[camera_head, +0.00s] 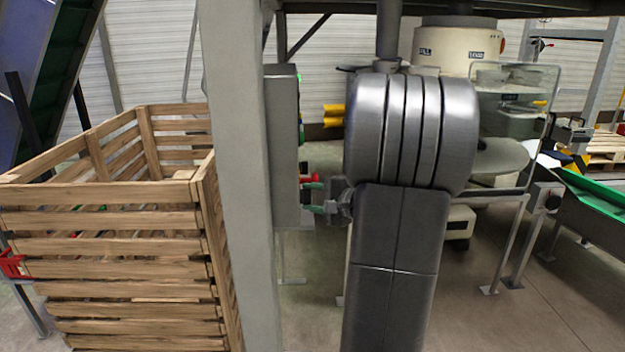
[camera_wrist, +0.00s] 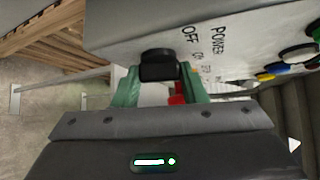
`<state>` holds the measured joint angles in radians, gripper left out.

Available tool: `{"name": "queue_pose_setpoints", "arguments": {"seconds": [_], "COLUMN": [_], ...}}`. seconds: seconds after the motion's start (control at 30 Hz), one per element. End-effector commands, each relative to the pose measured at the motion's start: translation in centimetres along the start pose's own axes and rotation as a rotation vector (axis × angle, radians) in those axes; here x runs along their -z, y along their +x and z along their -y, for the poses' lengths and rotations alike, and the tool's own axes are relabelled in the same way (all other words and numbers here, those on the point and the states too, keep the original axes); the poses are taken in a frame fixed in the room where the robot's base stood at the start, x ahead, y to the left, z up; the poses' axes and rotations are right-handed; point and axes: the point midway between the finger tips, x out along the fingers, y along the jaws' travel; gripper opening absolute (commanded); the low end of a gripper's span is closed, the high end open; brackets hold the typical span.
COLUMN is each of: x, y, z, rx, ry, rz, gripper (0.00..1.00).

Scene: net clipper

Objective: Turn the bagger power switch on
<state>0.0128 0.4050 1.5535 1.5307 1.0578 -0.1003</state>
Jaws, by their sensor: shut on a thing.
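The bagger control box (camera_head: 285,150) is a tall grey cabinet seen edge-on in the head view. In the wrist view its panel (camera_wrist: 240,45) carries the words POWER, OFF and ON. A black switch knob (camera_wrist: 158,66) stands out beside these words. My gripper (camera_head: 316,198) has green fingers and reaches left to the box. In the wrist view my gripper (camera_wrist: 160,88) has one finger on each side of the knob and is shut on it. A red part (camera_wrist: 177,99) shows between the fingers; how it joins the knob is unclear. The switch's exact setting cannot be read.
Several coloured buttons (camera_wrist: 280,68) sit on the panel, right of the knob in the wrist view. A grey post (camera_head: 240,180) and a slatted wooden crate (camera_head: 120,260) stand left of the box. A green conveyor (camera_head: 600,205) is at the right.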

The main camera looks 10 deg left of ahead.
Motion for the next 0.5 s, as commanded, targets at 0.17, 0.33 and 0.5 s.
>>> {"name": "queue_pose_setpoints", "arguments": {"seconds": [0.17,0.33,0.5], "x": [-0.22,-0.17,-0.14], "y": [-0.14,-0.12,-0.06], "z": [0.91,0.86,0.73], "rx": [-0.109,-0.196,-0.265], "ry": [0.105,0.194,0.263], "rz": [0.002,0.002,0.003], "gripper": [0.15,0.15,0.15]}}
